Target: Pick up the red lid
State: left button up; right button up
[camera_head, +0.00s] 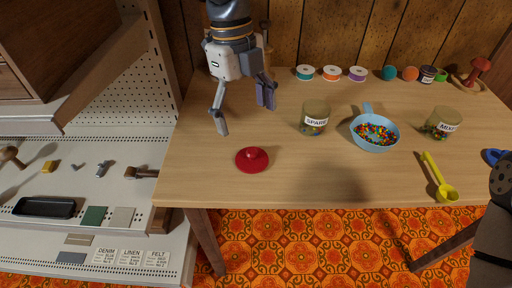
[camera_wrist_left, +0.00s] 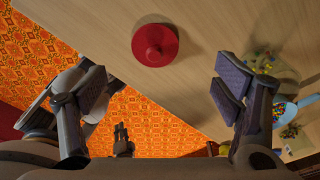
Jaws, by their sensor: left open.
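The red lid (camera_head: 252,160) is a round disc with a knob on top. It lies flat on the wooden table near the front edge, left of the middle, and shows at the top of the left wrist view (camera_wrist_left: 155,43). My left gripper (camera_head: 244,111) is open and empty above the table, behind the lid in the head view and apart from it. Its two spread fingers also show in the left wrist view (camera_wrist_left: 155,98), with the lid beyond the space between them. In the head view only a dark part of my right arm shows at the right edge; its fingers are not visible.
A jar labelled SPARE (camera_head: 315,117) stands right of the lid. A blue bowl of colourful beads (camera_head: 374,142), a MIXED-type jar (camera_head: 441,124) and a yellow scoop (camera_head: 440,180) are farther right. Several spools line the back. Shelves (camera_head: 100,210) stand left. The tabletop around the lid is clear.

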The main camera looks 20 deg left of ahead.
aim_at(252, 151)
pick_arm(q)
jog(key=f, duration=0.3)
jog(key=s+d+f, duration=0.1)
jog(key=f, duration=0.2)
jog(key=s+f, duration=0.1)
jog(key=f, duration=0.2)
jog(key=shift+d, duration=0.4)
jog(key=c, duration=0.9)
